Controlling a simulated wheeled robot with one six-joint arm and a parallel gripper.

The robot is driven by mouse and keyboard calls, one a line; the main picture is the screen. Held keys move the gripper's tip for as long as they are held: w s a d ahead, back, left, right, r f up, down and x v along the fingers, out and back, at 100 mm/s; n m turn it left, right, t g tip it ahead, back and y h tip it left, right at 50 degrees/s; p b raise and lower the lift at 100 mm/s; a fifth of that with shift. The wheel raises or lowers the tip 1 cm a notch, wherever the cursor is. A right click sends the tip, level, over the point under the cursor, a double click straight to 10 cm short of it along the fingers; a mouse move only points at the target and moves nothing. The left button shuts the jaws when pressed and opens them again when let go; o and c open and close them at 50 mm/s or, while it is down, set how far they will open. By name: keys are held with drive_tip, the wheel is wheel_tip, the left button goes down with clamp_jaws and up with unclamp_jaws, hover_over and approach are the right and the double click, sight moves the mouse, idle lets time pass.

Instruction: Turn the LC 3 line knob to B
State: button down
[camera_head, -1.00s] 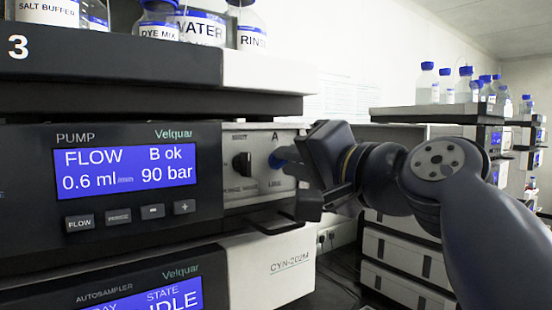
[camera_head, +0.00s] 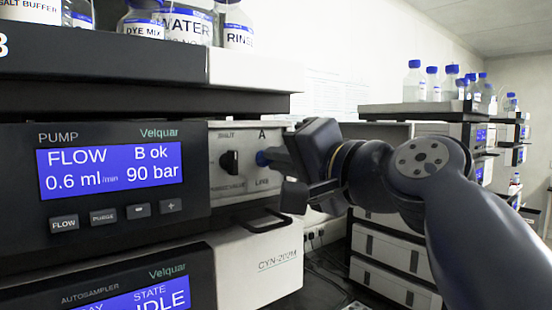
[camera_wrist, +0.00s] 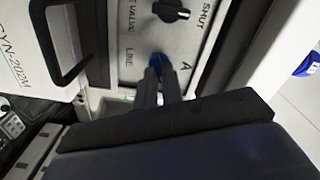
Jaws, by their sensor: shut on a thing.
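The blue line knob (camera_head: 262,158) sits on the light valve panel (camera_head: 226,190) of the pump, between the letter A above and the word LINE below. My gripper (camera_head: 272,158) reaches it from the right and is shut on it. The wrist view also shows the blue knob (camera_wrist: 158,60) between the tips of my gripper (camera_wrist: 160,75). My fingers cover part of the knob, so its pointing direction cannot be told. The letter A is visible; no B label shows.
A black valve knob (camera_head: 229,162) stands left of the blue one. A dark handle (camera_head: 255,222) juts out below the panel. Labelled bottles (camera_head: 188,25) stand on top of the stack. The pump display (camera_head: 110,168) reads B ok, 90 bar.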

drive_tip(key=shift+f+m+p, duration=0.1)
drive_tip(key=shift+m+p, duration=0.7)
drive_tip(key=shift+m, duration=1.9)
drive_tip(key=c, duration=1.8)
unclamp_jaws()
